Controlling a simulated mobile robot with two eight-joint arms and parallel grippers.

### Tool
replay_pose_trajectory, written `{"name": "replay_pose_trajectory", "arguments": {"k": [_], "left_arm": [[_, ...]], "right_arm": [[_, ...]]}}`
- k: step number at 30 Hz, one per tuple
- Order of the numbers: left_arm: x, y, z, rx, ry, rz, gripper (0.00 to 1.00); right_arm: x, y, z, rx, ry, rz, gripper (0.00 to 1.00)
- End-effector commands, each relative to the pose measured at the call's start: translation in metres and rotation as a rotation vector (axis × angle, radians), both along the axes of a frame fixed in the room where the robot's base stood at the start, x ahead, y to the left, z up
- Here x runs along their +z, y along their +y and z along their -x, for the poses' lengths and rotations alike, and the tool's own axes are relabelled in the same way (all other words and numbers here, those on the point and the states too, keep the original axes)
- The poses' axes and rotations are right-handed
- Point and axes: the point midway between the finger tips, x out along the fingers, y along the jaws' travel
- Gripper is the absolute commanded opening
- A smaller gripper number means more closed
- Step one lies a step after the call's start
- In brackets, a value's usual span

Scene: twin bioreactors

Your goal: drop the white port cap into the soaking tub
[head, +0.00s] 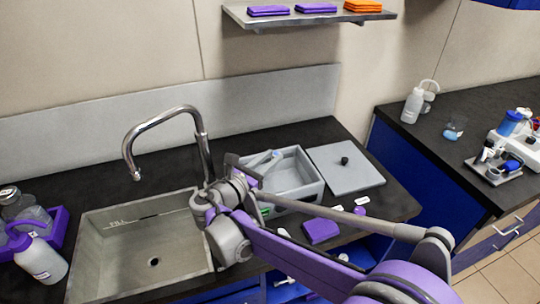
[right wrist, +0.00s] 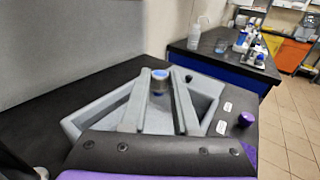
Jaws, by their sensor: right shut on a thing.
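The soaking tub is a grey open box (head: 312,190) on the dark counter, right of the sink; its wall also shows in the right wrist view (right wrist: 208,95). My right gripper (head: 262,164) is over the tub's left part. In the right wrist view, its two grey fingers (right wrist: 160,76) are shut on a small pale grey-white cap with a blue round face (right wrist: 159,84), taken to be the port cap. The cap appears above the tub's opening, but its exact height is unclear. My left gripper is not in view.
The tub's grey lid (head: 345,170) with a black knob lies right of the tub. A purple cloth (head: 320,231) and a purple cap (head: 360,211) lie in front. The sink (head: 150,240) and curved tap (head: 165,115) are left. A second bench (head: 450,120) stands at right.

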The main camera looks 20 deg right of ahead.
Motion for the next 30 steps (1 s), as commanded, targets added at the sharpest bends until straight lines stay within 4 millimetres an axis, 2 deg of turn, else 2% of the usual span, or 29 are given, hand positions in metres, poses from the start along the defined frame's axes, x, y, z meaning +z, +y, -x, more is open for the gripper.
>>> {"name": "replay_pose_trajectory", "arguments": {"k": [8,9,14,15,25,30], "left_arm": [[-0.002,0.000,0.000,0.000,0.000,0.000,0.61],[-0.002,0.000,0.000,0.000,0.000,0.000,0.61],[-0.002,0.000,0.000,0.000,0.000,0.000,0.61],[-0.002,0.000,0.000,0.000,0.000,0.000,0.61],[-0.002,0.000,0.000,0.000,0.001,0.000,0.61],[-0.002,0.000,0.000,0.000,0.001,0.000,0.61]], "right_arm": [[-0.002,0.000,0.000,0.000,-0.001,0.001,0.00],[-0.002,0.000,0.000,0.000,-0.001,0.001,0.32],[-0.002,0.000,0.000,0.000,0.000,0.000,0.61],[-0.002,0.000,0.000,0.000,0.000,0.000,0.63],[-0.002,0.003,0.002,0.002,-0.001,-0.001,0.63],[-0.001,0.025,0.014,0.005,-0.001,-0.001,0.63]]}}
